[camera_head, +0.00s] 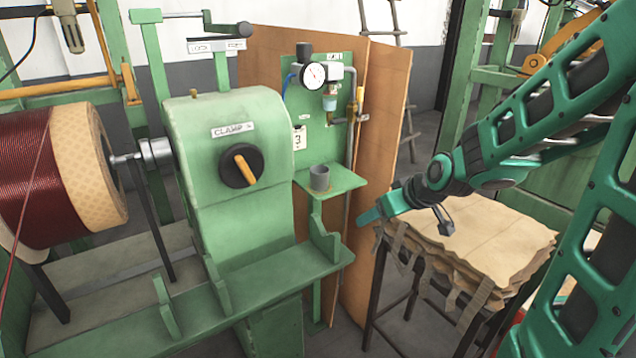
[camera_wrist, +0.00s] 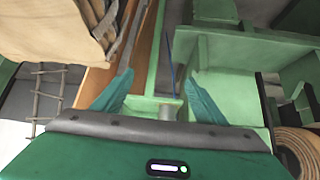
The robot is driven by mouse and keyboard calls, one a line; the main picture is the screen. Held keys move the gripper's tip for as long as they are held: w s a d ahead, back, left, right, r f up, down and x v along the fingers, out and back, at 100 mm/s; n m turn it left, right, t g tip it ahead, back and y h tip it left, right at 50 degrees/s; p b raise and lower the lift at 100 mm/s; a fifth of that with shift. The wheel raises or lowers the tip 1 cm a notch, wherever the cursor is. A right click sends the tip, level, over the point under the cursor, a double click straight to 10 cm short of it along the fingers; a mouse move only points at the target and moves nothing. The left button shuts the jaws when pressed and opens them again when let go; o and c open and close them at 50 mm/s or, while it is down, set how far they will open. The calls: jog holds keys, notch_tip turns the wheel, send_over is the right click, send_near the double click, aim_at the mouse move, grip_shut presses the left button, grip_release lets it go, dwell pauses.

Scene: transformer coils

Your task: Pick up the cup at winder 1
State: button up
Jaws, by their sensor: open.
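The cup (camera_head: 320,178) is a small grey cylinder standing upright on a green shelf (camera_head: 346,180), right of the winder's clamp housing (camera_head: 235,190). In the wrist view, a grey shape that looks like the cup (camera_wrist: 167,112) shows between the fingers, partly hidden by the gripper body. My gripper (camera_head: 368,216) is right of the shelf and a little lower in the head picture, apart from the cup. In the wrist view, the two teal fingers of my gripper (camera_wrist: 158,98) are spread wide with nothing held between them.
A green panel with a pressure gauge (camera_head: 314,74) rises behind the shelf, with brown boards (camera_head: 390,130) beside it. A table stacked with brown sheets (camera_head: 485,230) stands below my arm. The wound coil (camera_head: 60,175) is at the left.

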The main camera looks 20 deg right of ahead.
jog(key=w+a+r+n+t+y, duration=0.1)
jog(key=w+a+t+y, duration=0.2)
jog(key=w, duration=0.4)
jog(key=t, duration=0.3)
send_near(323, 175)
jog(key=w+a, duration=0.1)
jog(key=w, duration=0.1)
jog(key=x, duration=0.5)
jog(key=shift+w+f, duration=0.3)
jog(key=shift+f, duration=0.05)
jog(key=shift+d+f+x, duration=0.1)
jog(key=shift+d+x, duration=0.1)
jog(key=shift+x, duration=1.1)
jog(key=shift+d+f+x, duration=0.1)
jog(key=shift+d+x, duration=0.1)
jog(key=shift+x, duration=1.1)
jog(key=shift+c, duration=0.3)
jog(key=c, duration=1.1)
jog(key=shift+o, duration=0.2)
